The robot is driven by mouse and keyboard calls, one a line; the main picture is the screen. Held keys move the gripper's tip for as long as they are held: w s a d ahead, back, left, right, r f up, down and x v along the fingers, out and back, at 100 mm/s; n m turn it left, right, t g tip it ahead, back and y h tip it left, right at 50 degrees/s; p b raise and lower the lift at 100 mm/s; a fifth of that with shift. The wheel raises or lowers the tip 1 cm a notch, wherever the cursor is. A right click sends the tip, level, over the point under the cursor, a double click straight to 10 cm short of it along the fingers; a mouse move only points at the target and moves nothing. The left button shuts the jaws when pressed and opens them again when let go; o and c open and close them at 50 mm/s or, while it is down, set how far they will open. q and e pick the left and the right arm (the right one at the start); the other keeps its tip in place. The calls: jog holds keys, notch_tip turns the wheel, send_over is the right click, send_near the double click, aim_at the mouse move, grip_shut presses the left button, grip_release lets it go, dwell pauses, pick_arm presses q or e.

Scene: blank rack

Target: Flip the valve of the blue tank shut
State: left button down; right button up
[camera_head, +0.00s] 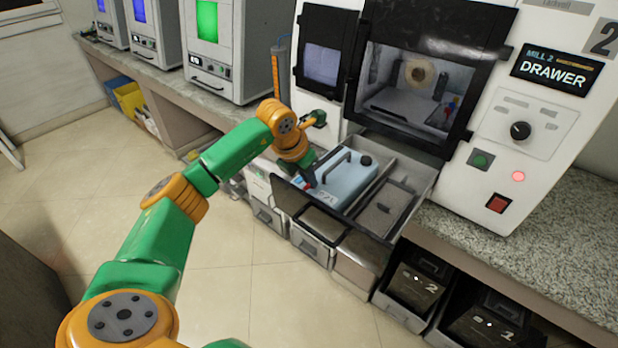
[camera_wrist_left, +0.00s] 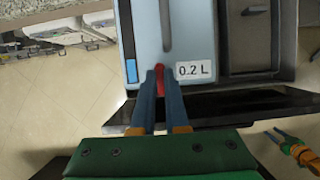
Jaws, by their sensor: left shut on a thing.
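The blue tank (camera_head: 348,178) is pale blue with a dark handle and black cap. It lies in the pulled-out drawer of the mill. In the left wrist view the tank (camera_wrist_left: 183,38) shows a "0.2 L" label and a blue gauge strip. My left gripper (camera_head: 308,178) is at the tank's near end. In the left wrist view its fingers (camera_wrist_left: 159,74) are shut on the small red valve (camera_wrist_left: 160,80), which they partly hide. My right gripper (camera_wrist_left: 276,136) shows small at the lower right of that view, away from the tank; its jaws are too small to read.
The open drawer (camera_head: 383,245) has a second compartment with a grey lid (camera_head: 387,208) right of the tank. The mill's window (camera_head: 420,78) is above. Black bins (camera_head: 412,288) stand below the counter (camera_head: 540,240). The floor (camera_head: 235,245) is clear.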

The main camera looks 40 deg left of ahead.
pick_arm(q)
jog(key=c, duration=0.9)
grip_release()
jog(key=shift+d, duration=0.1)
jog(key=b+v, duration=0.1)
jog(key=v, duration=0.6)
jog(key=shift+r, duration=0.15)
